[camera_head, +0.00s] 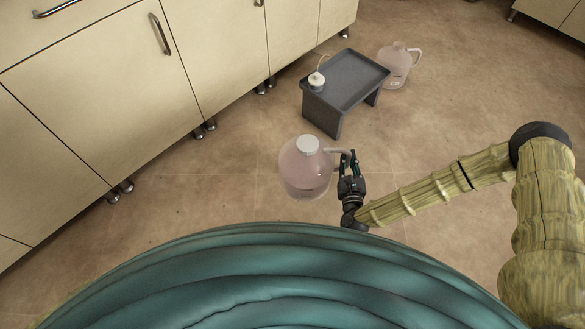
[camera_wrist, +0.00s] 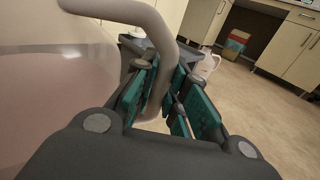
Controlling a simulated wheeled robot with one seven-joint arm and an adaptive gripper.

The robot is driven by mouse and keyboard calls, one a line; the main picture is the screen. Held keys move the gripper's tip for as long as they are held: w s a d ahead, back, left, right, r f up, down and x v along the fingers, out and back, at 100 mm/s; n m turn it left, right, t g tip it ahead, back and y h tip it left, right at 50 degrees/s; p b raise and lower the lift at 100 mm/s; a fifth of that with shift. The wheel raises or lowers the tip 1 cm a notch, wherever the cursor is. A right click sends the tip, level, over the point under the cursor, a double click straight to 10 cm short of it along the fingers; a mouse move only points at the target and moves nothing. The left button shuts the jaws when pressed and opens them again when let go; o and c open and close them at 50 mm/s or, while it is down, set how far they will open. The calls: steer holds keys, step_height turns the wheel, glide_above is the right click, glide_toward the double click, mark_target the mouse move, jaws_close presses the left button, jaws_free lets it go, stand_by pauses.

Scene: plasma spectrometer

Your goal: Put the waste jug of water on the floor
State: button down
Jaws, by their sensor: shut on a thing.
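A clear jug with a white cap and pinkish liquid (camera_head: 303,174) is held at its handle by my gripper (camera_head: 348,162). My gripper is shut on the handle, to the right of the jug body. In the wrist view the pale handle (camera_wrist: 158,25) passes between the fingers (camera_wrist: 165,95), and the jug body (camera_wrist: 50,95) fills the left side. The jug looks upright. I cannot tell whether its base touches the floor (camera_head: 235,190). A second similar jug (camera_head: 396,68) stands on the floor behind a small grey stand; it also shows in the wrist view (camera_wrist: 207,65).
The low grey stand (camera_head: 347,78) holds a small white-capped container with a thin tube (camera_head: 316,82). Cream cabinets (camera_head: 110,75) on metal feet line the left. Open floor lies around the held jug and to the right, beyond my arm.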

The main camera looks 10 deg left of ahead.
step_height(320, 180, down, 10)
steer(key=a+b, duration=0.2)
steer(key=b, duration=0.6)
steer(key=w+a+f+b, duration=0.2)
steer(key=w+b, duration=0.2)
steer(key=w, duration=0.4)
steer(key=w+a+f+b, duration=0.3)
steer(key=w+b, duration=0.1)
steer(key=w, duration=0.4)
steer(key=shift+a+y+b, duration=0.2)
steer(key=shift+y+b, duration=0.1)
steer(key=shift+b, duration=0.1)
steer(key=c, duration=1.4)
jaws_free()
steer(key=shift+s+d+f, duration=0.1)
steer(key=shift+s+f, duration=0.05)
steer(key=shift+f, duration=0.05)
steer(key=shift+c, duration=0.2)
